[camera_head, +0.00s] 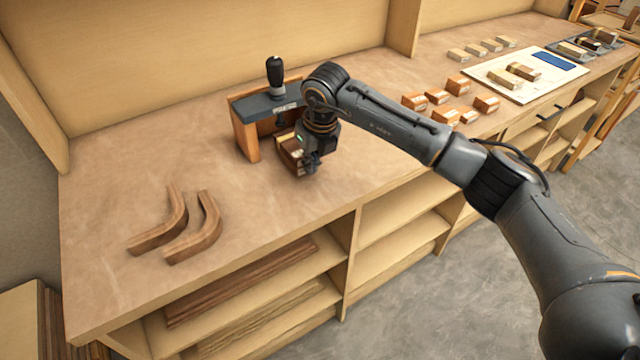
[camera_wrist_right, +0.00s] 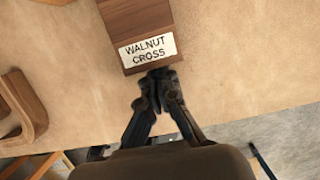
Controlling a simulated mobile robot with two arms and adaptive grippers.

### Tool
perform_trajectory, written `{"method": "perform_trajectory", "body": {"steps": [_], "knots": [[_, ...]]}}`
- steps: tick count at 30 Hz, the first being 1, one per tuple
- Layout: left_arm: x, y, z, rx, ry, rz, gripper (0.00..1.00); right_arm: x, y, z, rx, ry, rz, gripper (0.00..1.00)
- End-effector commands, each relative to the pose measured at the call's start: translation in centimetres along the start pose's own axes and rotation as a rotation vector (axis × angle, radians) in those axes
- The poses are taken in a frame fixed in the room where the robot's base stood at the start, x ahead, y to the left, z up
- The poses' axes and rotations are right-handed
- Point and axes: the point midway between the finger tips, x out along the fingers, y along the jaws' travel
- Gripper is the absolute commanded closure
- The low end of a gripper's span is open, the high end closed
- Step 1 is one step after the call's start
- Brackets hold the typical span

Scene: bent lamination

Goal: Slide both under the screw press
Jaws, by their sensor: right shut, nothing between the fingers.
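The screw press (camera_head: 262,106) has a black handle, a grey arm and an orange-brown wooden frame, and stands on the bench at the back. A dark brown block (camera_head: 291,157) lies at the press's right, partly hidden by my right gripper (camera_head: 309,168). In the right wrist view this block (camera_wrist_right: 137,18) bears a white label that seems to read "WALNUT CROSS". There my right gripper (camera_wrist_right: 156,88) is shut and empty, its fingertips at the labelled end, touching or nearly so. A lighter piece shows beside the dark block, mostly hidden. My left gripper is out of view.
Two bent wood strips (camera_head: 196,238) lie on the bench (camera_head: 110,190) at the left. Several orange-brown blocks (camera_head: 437,96) and a pale board (camera_head: 510,88) with blocks lie to the right. The bench's front edge is close to my gripper.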

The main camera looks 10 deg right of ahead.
Motion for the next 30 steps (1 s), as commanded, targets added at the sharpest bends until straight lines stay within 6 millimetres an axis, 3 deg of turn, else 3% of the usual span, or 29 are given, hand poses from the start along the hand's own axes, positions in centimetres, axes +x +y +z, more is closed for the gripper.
{"method": "perform_trajectory", "body": {"steps": [30], "knots": [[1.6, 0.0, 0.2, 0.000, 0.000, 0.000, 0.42, 0.9, 0.0, 3.5, 0.000, -0.001, 0.000, 1.00]]}}
